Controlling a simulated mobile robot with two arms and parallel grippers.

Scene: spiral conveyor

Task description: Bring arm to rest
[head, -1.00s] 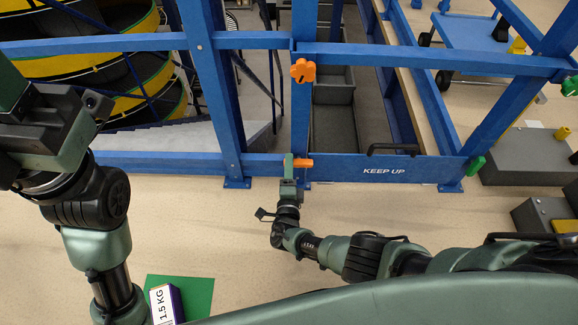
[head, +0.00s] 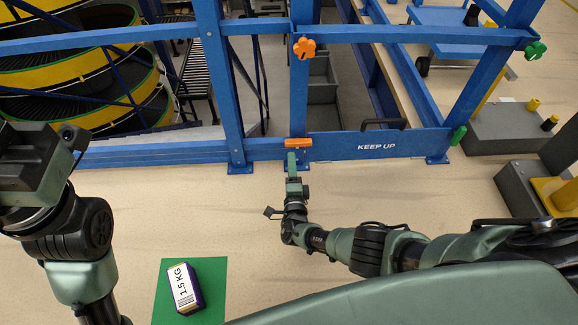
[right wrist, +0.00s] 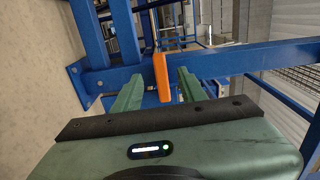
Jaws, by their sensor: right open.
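My right gripper (head: 292,158) is in front of the lower blue rail, just below an orange latch handle (head: 298,143). In the right wrist view its two green fingers (right wrist: 158,88) stand apart with nothing held between them. The orange handle also shows there (right wrist: 161,65), beyond the fingertips and apart from them. My right arm reaches in from the right, bent low over the floor. My left arm comes in at the left edge; its gripper (head: 30,165) shows in part, and its fingers cannot be made out.
A 1.5 KG pack (head: 184,288) lies on a green mat (head: 214,272) at lower left. Grey blocks (head: 508,135) stand right. The floor between is clear.

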